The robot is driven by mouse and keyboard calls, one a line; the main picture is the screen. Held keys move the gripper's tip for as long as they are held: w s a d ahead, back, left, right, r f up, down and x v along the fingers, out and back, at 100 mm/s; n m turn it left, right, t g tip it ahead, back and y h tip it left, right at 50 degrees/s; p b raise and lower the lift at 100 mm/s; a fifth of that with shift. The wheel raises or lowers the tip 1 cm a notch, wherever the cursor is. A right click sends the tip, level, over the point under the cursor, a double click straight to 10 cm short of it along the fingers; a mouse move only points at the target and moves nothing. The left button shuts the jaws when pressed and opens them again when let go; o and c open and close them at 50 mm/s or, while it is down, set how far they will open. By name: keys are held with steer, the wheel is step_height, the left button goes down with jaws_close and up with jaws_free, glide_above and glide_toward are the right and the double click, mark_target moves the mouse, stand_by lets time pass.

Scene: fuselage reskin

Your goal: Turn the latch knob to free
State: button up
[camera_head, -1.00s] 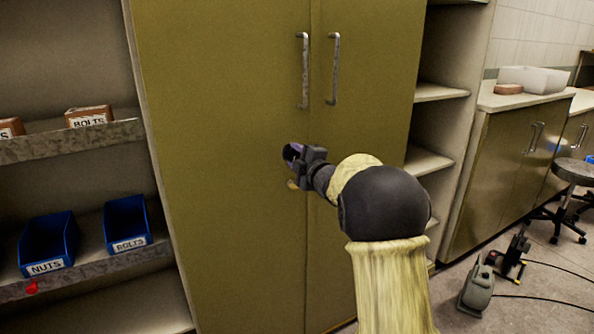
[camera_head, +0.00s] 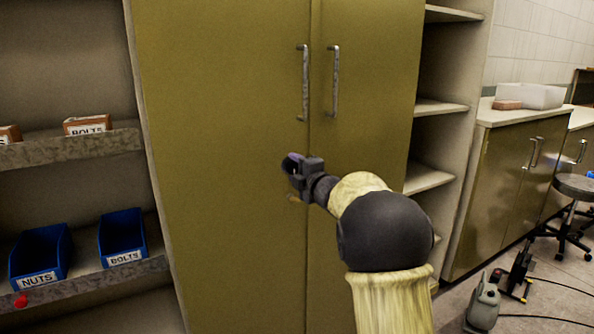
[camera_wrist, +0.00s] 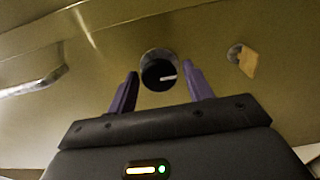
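The latch knob (camera_wrist: 158,72) is a round dark knob on the cabinet door, seen in the wrist view. A short white mark on its face points to the right. My gripper (camera_wrist: 162,88) is open, with one purple finger to the left of the knob and one to the right. Gaps show between the knob and both fingers, so it does not look gripped. In the head view my gripper (camera_head: 291,163) is close to the olive cabinet (camera_head: 220,110), below the door handles, and the knob cannot be made out there.
A metal plate with a tan tab (camera_wrist: 245,59) is right of the knob. Two vertical handles, left (camera_head: 303,85) and right (camera_head: 333,85), are above my gripper. Shelves with a nuts bin (camera_head: 40,255) and a bolts bin (camera_head: 122,238) stand left; open shelves (camera_head: 430,178) stand right.

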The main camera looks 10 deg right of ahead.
steer(key=shift+o, duration=0.3)
steer(key=shift+s+d, duration=0.2)
steer(key=shift+s, duration=0.35)
steer(key=v, duration=1.6)
steer(key=shift+s, duration=0.15)
